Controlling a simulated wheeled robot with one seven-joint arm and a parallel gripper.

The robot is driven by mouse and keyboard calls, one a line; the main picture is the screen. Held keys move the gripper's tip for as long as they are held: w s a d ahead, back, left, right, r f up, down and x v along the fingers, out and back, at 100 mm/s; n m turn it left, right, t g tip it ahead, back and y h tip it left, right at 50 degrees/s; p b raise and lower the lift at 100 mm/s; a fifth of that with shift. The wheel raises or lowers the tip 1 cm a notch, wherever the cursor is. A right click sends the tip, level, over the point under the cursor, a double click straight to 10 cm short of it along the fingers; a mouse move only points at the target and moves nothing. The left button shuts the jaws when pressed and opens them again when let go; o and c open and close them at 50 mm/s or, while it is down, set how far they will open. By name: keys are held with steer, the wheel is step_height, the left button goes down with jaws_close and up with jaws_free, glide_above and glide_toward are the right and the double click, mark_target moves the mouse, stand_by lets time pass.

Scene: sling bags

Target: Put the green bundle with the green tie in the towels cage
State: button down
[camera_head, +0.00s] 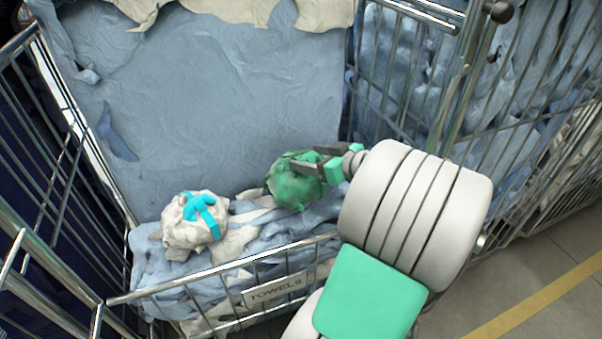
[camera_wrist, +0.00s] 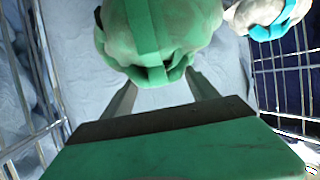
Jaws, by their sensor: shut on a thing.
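The green bundle with the green tie (camera_head: 293,186) is inside the towels cage (camera_head: 262,258), over the blue cloth in it. My gripper (camera_head: 318,164) reaches in from the right and is shut on the bundle's upper right part. In the wrist view the bundle (camera_wrist: 158,36) sits at the fingertips of my gripper (camera_wrist: 158,82), with its tie running down its middle. The cage carries a sign (camera_head: 278,290) reading TOWELS. I cannot tell whether the bundle's underside touches the cloth below it.
A white bundle with a cyan tie (camera_head: 195,221) lies on the cloth to the left of the green bundle; it also shows in the wrist view (camera_wrist: 266,14). Another wire cage (camera_head: 480,110) with blue cloth stands at the right. The cage's front rail (camera_head: 225,268) is near my arm.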

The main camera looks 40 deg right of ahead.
steer(key=shift+f, duration=2)
steer(key=shift+f, duration=0.15)
steer(key=shift+c, duration=1.1)
jaws_free()
steer(key=shift+s+r, duration=0.3)
steer(key=v, duration=1.1)
steer(key=shift+s+b, duration=0.25)
steer(key=shift+b, duration=0.1)
